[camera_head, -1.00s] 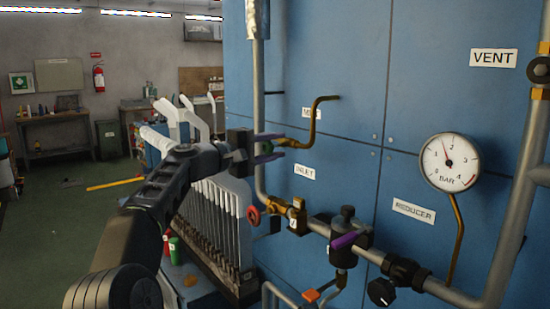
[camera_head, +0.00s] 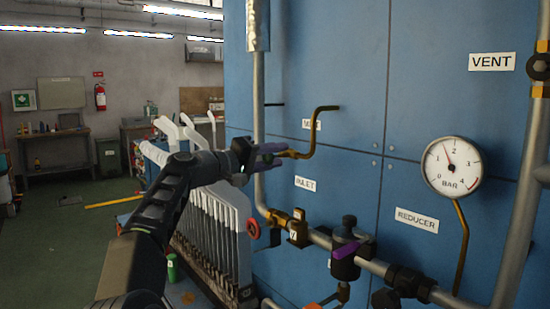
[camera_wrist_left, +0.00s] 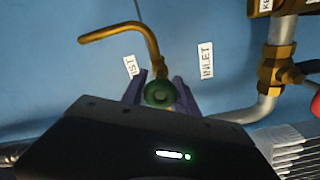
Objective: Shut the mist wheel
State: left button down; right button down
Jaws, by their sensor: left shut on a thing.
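The mist wheel is a small round green handwheel (camera_wrist_left: 159,92) on the end of a bent brass pipe (camera_wrist_left: 150,42), in the left wrist view. My left gripper (camera_wrist_left: 160,86) has its purple fingers on both sides of the wheel, shut on it. In the head view, the left gripper (camera_head: 268,155) is at the lower end of the same brass pipe (camera_head: 311,132) on the blue panel. There the fingers and wrist largely hide the wheel. The mist label (camera_head: 312,125) is partly covered by the pipe. My right gripper is not in view.
The inlet label (camera_head: 305,184) is just below the left gripper. A rack of white boards (camera_head: 212,215) stands beneath the left arm.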

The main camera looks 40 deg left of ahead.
aim_at(265, 158)
pick_arm(q)
jog(key=shift+f, duration=0.1)
jog(key=c, duration=0.9)
grip_release()
jog(key=shift+c, duration=0.2)
jog(key=shift+s+a, duration=0.15)
jog(key=shift+s, duration=0.25)
jog(key=b+v, duration=0.2)
jog(key=v, duration=0.4)
jog(key=shift+s, duration=0.15)
jog(key=shift+s+a, duration=0.15)
jog(key=shift+s, duration=0.2)
